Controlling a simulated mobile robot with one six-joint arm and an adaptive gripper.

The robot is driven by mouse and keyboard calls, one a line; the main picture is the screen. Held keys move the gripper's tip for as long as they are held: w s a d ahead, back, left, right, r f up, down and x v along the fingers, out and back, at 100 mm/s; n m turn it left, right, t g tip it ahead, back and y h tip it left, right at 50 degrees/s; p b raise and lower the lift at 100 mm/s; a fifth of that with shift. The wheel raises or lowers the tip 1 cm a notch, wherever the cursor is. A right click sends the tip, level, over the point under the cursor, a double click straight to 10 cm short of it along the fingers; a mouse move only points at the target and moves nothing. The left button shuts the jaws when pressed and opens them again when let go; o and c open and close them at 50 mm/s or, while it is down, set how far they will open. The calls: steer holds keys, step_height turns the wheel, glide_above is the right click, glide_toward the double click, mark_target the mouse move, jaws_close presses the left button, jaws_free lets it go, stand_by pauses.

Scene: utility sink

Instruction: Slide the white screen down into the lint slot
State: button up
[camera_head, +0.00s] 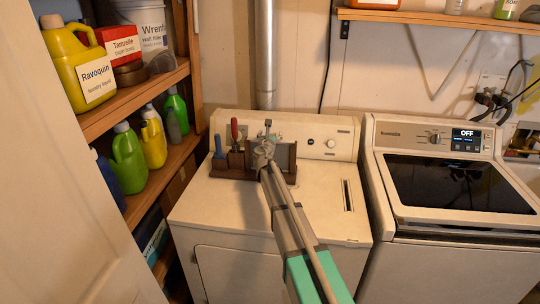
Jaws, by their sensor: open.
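The lint slot (347,195) is a narrow dark opening in the right part of the top of the white dryer (315,185). A brown caddy (225,172) stands at the back left of that top. My arm reaches up from the bottom of the view, and my gripper (267,135) is open at the caddy, in front of its right part. A pale grey panel (285,156) shows just right of my gripper. It may be the white screen, but I cannot tell for sure. My gripper hides part of the caddy, and I cannot tell whether it touches anything.
A blue-handled tool (219,148) and a red-handled tool (235,133) stand in the caddy's left part. A grey pipe (265,55) rises behind the dryer. A washer (455,185) stands at the right. Shelves with bottles (128,158) line the left. The dryer top around the slot is clear.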

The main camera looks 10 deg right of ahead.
steer(key=shift+c, duration=0.3)
jaws_close()
stand_by(0.4)
steer(key=shift+r, duration=0.15)
step_height(320, 180, up, 18)
steer(key=p, duration=1.8)
steer(key=shift+f, duration=0.25)
